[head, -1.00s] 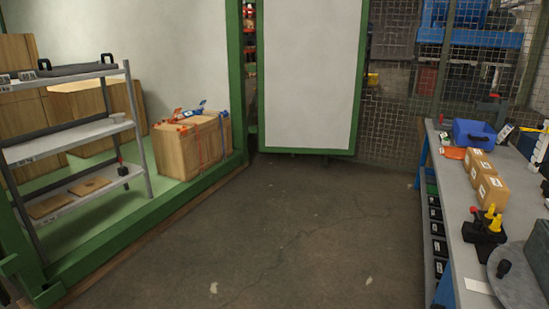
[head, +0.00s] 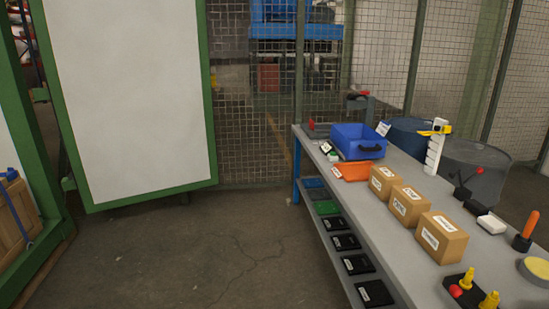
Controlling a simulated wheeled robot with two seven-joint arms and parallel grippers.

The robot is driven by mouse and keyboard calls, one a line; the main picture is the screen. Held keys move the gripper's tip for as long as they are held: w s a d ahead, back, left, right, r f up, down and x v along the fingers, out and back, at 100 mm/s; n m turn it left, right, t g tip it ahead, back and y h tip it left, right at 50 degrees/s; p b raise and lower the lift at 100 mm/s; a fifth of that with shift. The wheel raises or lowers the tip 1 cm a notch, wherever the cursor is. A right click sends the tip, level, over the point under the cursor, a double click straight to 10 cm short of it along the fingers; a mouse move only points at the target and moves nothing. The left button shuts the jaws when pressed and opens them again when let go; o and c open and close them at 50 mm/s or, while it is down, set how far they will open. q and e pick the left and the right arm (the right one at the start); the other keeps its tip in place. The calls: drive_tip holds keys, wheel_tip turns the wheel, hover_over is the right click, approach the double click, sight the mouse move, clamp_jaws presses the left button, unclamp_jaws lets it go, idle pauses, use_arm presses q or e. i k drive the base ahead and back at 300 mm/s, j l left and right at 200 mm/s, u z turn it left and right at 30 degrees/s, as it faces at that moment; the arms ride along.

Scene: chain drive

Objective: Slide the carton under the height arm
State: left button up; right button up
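Three brown cartons with white labels stand in a row on the grey workbench: a near one (head: 440,237), a middle one (head: 409,204) and a far one (head: 383,181). Behind them stands a white upright post with a yellow arm (head: 437,131) at its top, which looks like the height arm. The cartons stand to the left of and nearer than this post, not under the arm. Neither of my grippers is in the head view.
The grey workbench (head: 395,258) runs along the right side, with black bins on its lower shelf. A blue bin (head: 358,141) and an orange tray (head: 351,171) are at its far end. A black block with yellow knobs (head: 470,292) is at the near edge. The floor left of the bench is clear.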

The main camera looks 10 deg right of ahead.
sight(382, 180)
drive_tip(key=i+j+z, duration=0.1)
drive_tip(key=i, duration=1.6)
drive_tip(key=i+z, duration=1.15)
drive_tip(key=z, duration=0.2)
drive_tip(key=i+z, duration=0.15)
drive_tip(key=z, duration=1.25)
